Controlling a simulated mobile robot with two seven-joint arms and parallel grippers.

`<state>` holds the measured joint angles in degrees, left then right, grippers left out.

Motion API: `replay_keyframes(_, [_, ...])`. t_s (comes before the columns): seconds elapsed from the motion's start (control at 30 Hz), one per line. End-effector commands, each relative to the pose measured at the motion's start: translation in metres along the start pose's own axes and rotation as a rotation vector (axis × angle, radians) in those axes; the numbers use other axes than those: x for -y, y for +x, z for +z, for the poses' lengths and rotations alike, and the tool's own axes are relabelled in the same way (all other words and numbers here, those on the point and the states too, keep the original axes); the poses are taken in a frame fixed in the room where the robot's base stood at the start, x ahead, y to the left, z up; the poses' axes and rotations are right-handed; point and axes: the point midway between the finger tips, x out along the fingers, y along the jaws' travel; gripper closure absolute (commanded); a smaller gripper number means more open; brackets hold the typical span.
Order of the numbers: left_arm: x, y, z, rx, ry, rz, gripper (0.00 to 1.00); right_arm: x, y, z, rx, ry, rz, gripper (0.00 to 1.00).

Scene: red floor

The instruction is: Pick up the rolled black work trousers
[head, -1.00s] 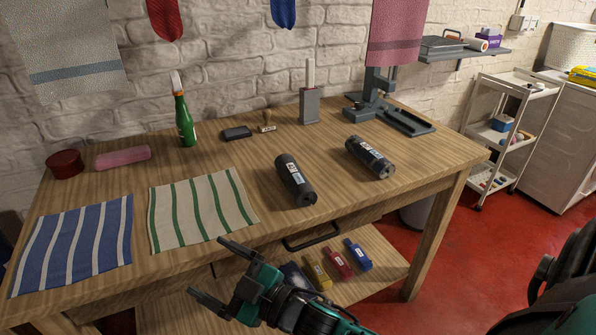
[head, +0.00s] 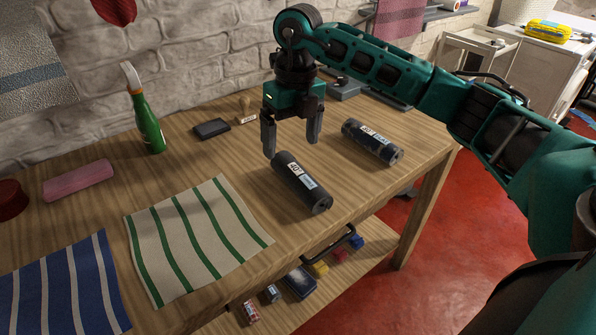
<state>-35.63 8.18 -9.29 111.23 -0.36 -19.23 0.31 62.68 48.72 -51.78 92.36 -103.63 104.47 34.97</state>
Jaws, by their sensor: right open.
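Two dark rolls with white labels lie on the wooden table. The nearer black roll (head: 302,184) lies left of the other; the second dark roll (head: 372,142) is further right and back. Both look like rolled cloth, and I cannot read which label names the trousers. My right gripper (head: 291,146) points down with its fingers apart, at the far end of the nearer roll. It is empty, and I cannot tell whether a finger touches the roll. My left gripper is not in view.
A striped green cloth (head: 194,238) and a blue striped cloth (head: 62,290) lie at the left. Small boxes sit on the shelf below.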

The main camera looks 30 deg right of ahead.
Motion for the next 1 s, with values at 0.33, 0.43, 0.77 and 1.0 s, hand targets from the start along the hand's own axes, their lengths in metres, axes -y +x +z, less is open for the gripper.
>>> replay_keyframes(0.33, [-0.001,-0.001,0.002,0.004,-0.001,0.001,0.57,0.023,0.026,0.001,0.0,0.04,-0.081,0.1])
replay_keyframes(0.43, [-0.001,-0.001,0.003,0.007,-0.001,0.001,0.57,0.024,0.044,0.001,0.001,0.039,-0.079,0.1])
replay_keyframes(0.77, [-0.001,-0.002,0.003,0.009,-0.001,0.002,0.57,0.026,0.074,0.002,0.003,0.037,-0.077,0.1])
replay_keyframes(1.0, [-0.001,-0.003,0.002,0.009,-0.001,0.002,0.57,0.029,0.109,0.004,0.002,0.037,-0.076,0.1])
